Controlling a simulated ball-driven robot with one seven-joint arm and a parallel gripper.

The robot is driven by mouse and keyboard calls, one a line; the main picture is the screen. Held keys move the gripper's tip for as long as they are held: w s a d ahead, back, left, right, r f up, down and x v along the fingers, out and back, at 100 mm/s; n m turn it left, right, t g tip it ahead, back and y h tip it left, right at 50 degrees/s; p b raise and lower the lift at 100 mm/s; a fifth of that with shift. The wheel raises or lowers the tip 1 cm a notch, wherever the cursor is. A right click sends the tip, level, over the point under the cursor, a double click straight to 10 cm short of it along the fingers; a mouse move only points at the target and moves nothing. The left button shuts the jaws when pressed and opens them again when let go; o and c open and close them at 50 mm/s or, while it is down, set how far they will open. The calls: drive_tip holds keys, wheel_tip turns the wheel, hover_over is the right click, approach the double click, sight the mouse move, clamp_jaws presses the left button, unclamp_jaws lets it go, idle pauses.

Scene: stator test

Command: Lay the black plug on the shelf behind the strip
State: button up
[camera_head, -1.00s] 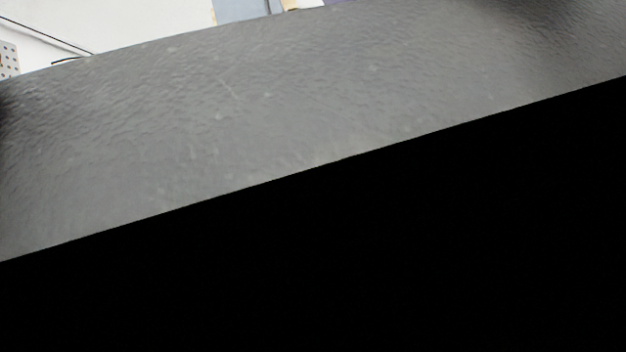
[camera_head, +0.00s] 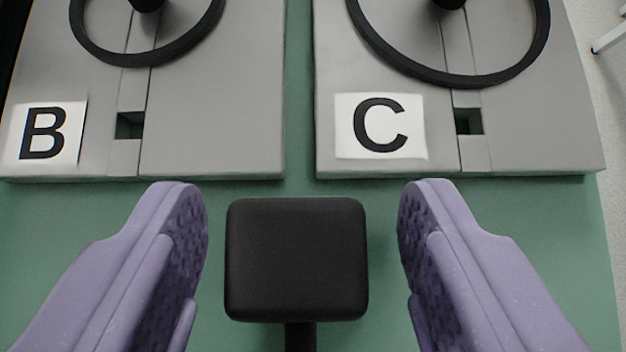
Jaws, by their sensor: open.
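A black block with rounded edges (camera_head: 296,258), which looks like the black plug, is in the lower middle of the view. A narrow black stem shows below it at the bottom edge. My gripper (camera_head: 303,245) is open, with one purple finger on each side of the block and a gap between each finger and the block. I cannot tell how far the block is above the green surface (camera_head: 60,230). No shelf or strip can be made out in this view.
Beyond the block stand two grey panels, one labelled B (camera_head: 215,110) and one labelled C (camera_head: 550,120). Each carries a black ring and has a small square slot. A narrow green gap separates them. Pale floor shows at the top right.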

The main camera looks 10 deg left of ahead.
drive_tip(key=shift+w+a+f, duration=0.1)
drive_tip(key=shift+w+f, duration=0.2)
drive_tip(key=shift+r, duration=0.15)
drive_tip(key=c, duration=1.1)
